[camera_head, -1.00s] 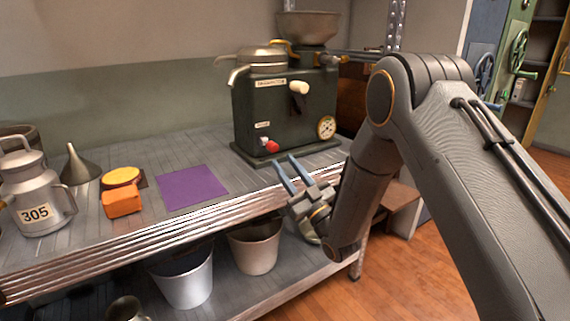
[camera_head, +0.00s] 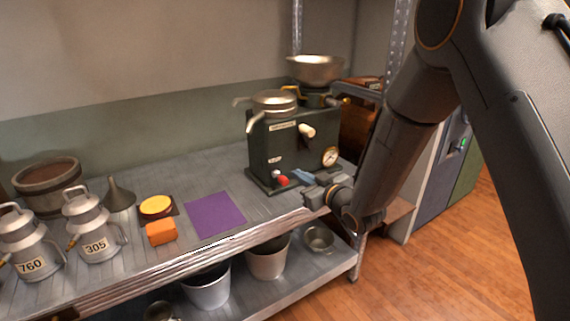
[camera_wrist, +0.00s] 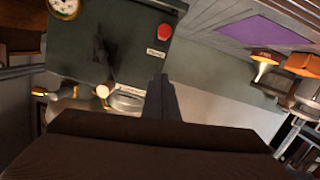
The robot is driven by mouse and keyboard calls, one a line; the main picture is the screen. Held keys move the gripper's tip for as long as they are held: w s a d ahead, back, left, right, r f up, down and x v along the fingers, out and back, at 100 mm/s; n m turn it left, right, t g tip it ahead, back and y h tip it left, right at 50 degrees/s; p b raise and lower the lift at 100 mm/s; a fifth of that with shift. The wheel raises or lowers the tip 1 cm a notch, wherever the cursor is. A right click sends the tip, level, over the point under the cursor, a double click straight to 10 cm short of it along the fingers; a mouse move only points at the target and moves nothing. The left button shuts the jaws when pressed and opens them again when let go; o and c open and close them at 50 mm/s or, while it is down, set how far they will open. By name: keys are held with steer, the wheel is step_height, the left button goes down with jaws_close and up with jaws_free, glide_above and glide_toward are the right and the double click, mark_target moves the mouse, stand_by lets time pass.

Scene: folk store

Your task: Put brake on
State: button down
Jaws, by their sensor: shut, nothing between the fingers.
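The dark green machine (camera_head: 290,150) stands on the right end of the shelf top. On its front are a red knob (camera_head: 283,181) low down, a cream-handled lever (camera_head: 307,131) higher up and a round gauge (camera_head: 330,157). I cannot tell which one is the brake. My gripper (camera_head: 303,177) is shut and empty in front of the machine, just right of the red knob. In the wrist view the shut fingers (camera_wrist: 162,100) point at the machine front, with the red knob (camera_wrist: 165,33) beyond their tips. No contact is clear.
Metal cans (camera_head: 95,240) stand further left. Buckets (camera_head: 268,262) sit on the lower shelf. The tabletop between mat and machine is clear.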

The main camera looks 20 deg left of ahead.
steer(key=r, duration=0.1)
steer(key=p, duration=0.3)
glide_above(280, 177)
steer(key=f+v, duration=0.1)
steer(key=v, duration=0.3)
step_height(280, 177, down, 2)
steer(key=shift+w+d+f+h+p, duration=0.1)
steer(key=shift+f+h+p, duration=0.05)
steer(key=shift+f, duration=0.85)
steer(key=shift+d+f+h+p, duration=0.1)
steer(key=shift+f+h+p, duration=0.05)
steer(key=shift+f, duration=0.8)
steer(key=shift+a, duration=0.1)
